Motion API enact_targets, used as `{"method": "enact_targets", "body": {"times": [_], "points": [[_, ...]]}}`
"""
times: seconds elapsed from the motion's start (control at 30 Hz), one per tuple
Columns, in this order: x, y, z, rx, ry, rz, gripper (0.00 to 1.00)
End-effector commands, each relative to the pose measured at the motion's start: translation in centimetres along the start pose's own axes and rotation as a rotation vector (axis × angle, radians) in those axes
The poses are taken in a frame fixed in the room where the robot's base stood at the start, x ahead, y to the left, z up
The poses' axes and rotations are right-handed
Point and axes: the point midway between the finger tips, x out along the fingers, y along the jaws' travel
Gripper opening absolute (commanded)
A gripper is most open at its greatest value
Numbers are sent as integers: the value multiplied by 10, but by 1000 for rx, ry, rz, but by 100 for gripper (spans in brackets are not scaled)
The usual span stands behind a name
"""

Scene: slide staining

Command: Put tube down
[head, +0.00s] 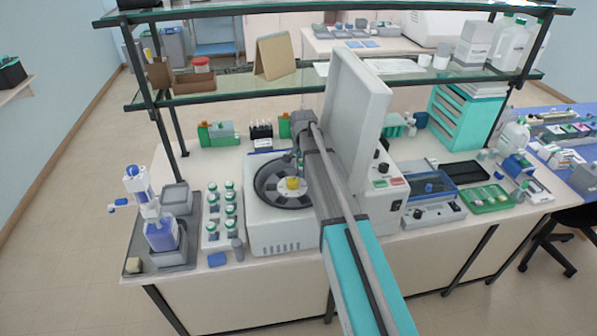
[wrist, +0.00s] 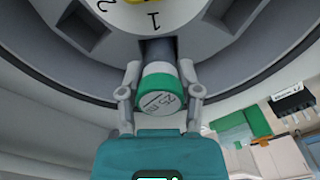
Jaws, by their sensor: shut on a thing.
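My gripper (wrist: 161,90) is shut on a tube (wrist: 157,101) with a grey, marked cap top and a green ring. In the wrist view the tube's body points away from me, toward the rotor position marked 1. Its lower end is hidden, so I cannot tell how deep it sits. The grey rotor (wrist: 215,22) has a yellow hub and dark square slots on either side of the tube. In the head view the centrifuge (head: 283,235) stands with its lid (head: 357,110) raised, and my arm reaches over its bowl. The tube is not clear there.
A rack (head: 211,234) of several green-capped tubes stands left of the centrifuge. A blue-lidded device (head: 430,188) and a green tray (head: 486,198) are to the right. A glass shelf (head: 225,92) spans above the bench.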

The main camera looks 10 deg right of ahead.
Motion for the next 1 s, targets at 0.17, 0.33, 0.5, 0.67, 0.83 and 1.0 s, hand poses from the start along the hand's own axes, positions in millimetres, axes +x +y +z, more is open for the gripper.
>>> {"method": "enact_targets", "body": {"times": [0.17, 0.33, 0.5, 0.67, 0.83, 1.0], "points": [[2, 0, 0, 0, 0, 0, 6], [2, 0, 0, -1, 0, 0, 6], [5, -1, 1, -1, 0, 0, 6], [5, -1, 1, -1, 0, 0, 60], [5, -1, 1, -2, 0, 0, 79], [5, -1, 1, -2, 0, 0, 79]]}}
